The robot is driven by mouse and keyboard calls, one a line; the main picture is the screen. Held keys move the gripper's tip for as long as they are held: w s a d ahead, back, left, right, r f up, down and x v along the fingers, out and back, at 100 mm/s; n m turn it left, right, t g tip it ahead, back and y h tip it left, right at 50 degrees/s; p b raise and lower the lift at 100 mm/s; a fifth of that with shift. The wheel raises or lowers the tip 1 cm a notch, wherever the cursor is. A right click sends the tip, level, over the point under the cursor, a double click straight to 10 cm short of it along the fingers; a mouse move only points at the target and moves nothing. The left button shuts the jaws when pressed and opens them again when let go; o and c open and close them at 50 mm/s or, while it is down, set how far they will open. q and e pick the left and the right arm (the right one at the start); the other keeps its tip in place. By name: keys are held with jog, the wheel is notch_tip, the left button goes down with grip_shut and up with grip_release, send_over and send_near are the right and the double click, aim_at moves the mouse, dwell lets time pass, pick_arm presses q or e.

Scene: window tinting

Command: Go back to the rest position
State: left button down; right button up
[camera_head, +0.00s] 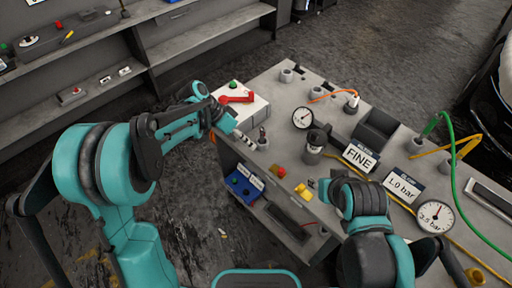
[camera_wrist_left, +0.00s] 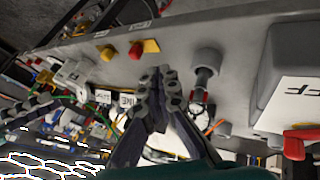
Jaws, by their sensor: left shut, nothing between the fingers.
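My left gripper (camera_head: 247,141) reaches in from the left in the head view, over the left edge of the grey workbench (camera_head: 285,133). It is beside a small dark fitting in a grey socket (camera_head: 263,140). In the left wrist view my left gripper (camera_wrist_left: 157,88) has its fingers together with nothing held. My right gripper (camera_head: 318,184) is low at the bench's front edge, pointing left. It is small and partly hidden by its own teal arm, so its opening is unclear.
A white box with a red handle (camera_head: 237,98) stands close behind my left gripper. Floor left of the bench is mostly clear.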

pick_arm(q)
jog(key=shift+a+r, duration=0.15)
jog(key=shift+r, duration=0.15)
dwell(0.4)
jog(key=s+a+r+n+t+y+b, duration=0.1)
jog(key=s+a+r+n+t+y, duration=0.1)
jog(key=s+a, duration=0.5)
jog(key=s+a+r+n+t+y+b, duration=0.1)
jog(key=s+a+n+t+y, duration=0.4)
jog(key=s, duration=0.6)
jog(key=shift+a+r+n+t, duration=0.55)
jog(key=shift+a+n, duration=0.65)
jog(key=shift+n, duration=0.4)
